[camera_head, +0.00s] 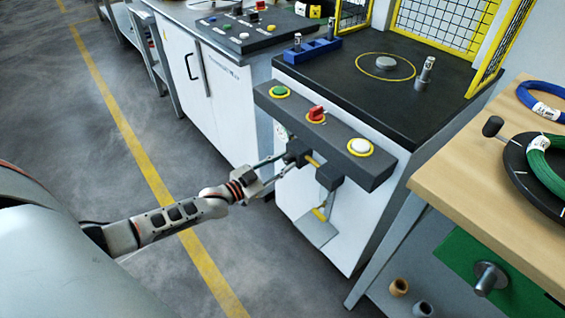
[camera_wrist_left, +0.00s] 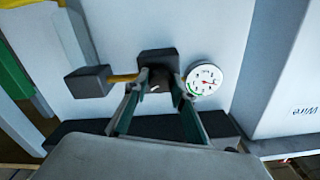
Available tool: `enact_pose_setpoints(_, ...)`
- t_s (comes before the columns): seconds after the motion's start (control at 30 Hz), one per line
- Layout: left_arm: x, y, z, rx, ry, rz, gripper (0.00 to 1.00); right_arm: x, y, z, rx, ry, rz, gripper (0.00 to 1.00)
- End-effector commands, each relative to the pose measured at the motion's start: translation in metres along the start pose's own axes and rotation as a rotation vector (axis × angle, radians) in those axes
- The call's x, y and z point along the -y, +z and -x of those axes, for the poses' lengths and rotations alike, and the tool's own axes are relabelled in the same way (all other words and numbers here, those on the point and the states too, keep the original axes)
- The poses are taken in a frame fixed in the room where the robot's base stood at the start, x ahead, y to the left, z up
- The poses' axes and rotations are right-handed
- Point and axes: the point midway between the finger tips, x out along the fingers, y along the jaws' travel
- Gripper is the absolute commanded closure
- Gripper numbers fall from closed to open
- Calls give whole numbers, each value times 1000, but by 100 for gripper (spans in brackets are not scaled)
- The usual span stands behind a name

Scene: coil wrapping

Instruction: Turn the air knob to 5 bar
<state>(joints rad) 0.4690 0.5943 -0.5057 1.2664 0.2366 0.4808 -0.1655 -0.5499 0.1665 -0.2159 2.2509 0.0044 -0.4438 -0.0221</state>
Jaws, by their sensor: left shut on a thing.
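The air knob (camera_head: 297,149) is a dark fitting on the white front of the machine, below the grey button bar. It also shows in the left wrist view (camera_wrist_left: 157,60), with a small pale mark on it. My left gripper (camera_head: 287,163) reaches in from the left and is shut on the knob, one finger on each side in the left wrist view (camera_wrist_left: 155,88). Right beside it there is a round white gauge (camera_wrist_left: 204,79) with a red needle and a green arc; its numbers are too small to read. In the head view the gauge is mostly hidden. My right gripper is out of view.
The button bar (camera_head: 335,146) with green, red and white buttons juts out above the knob. A yellow pipe (camera_wrist_left: 124,78) runs from the knob to a dark block (camera_wrist_left: 88,82). A wooden table (camera_head: 470,172) with cable coils stands at right. The floor at left is clear.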

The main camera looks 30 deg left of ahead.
Motion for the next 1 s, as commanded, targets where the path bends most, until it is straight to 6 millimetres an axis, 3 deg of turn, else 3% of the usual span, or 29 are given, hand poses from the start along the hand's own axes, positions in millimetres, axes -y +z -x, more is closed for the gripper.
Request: enact_pose_setpoints(1.0, 0, 2, 1, 3, 2, -958, 97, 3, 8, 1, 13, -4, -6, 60)
